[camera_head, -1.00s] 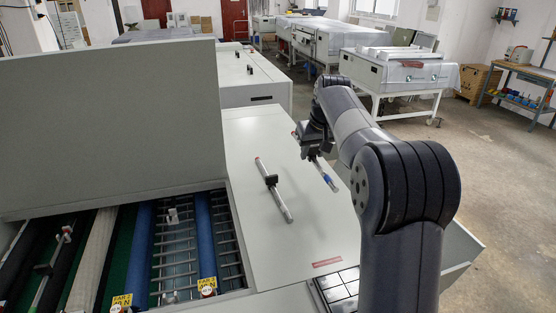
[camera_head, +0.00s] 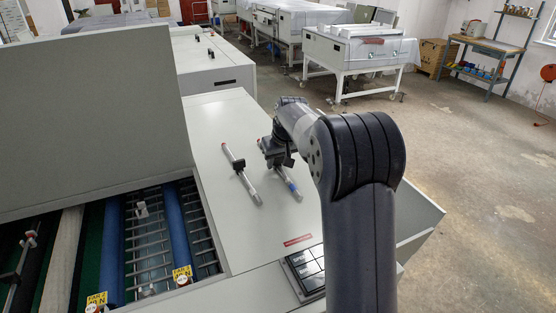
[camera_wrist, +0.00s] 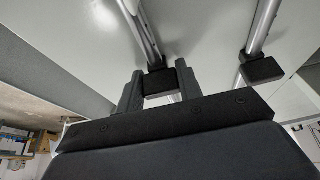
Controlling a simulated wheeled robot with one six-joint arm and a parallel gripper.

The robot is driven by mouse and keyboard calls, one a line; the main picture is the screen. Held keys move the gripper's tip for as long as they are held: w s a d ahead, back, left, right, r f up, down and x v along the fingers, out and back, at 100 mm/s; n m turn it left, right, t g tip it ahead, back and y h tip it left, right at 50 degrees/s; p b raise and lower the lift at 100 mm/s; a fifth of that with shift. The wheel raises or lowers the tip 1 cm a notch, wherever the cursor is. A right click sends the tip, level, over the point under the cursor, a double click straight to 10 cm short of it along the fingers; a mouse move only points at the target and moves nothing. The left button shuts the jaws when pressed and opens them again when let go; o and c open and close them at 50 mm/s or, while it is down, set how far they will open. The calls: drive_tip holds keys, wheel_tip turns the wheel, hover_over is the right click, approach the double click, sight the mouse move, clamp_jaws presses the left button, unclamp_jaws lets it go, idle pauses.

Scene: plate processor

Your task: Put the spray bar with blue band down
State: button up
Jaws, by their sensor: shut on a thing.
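The spray bar with blue band (camera_head: 292,185) is a thin silver tube over the light grey panel (camera_head: 215,120), roughly parallel to a second spray bar (camera_head: 252,188). My gripper (camera_head: 277,158) is shut on its black block. In the wrist view, the block (camera_wrist: 158,82) sits between my two fingers (camera_wrist: 158,76), and the held silver tube (camera_wrist: 142,32) runs up from it. The bar is low over the panel; I cannot tell whether it touches. The second bar has a black block (camera_head: 239,165) and lies left of the held one.
The open machine bay with blue rollers (camera_head: 180,235) and the raised lid (camera_head: 90,120) are on the left. A red label (camera_head: 298,241) and a dark control pad (camera_head: 308,272) lie at the panel's near end. Bare panel surrounds the two bars.

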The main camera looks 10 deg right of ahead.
drive_tip(key=o, duration=1.1)
drive_tip(key=shift+c, duration=0.2)
drive_tip(key=b+v, duration=0.1)
drive_tip(key=v, duration=1.1)
drive_tip(key=shift+r, duration=0.1)
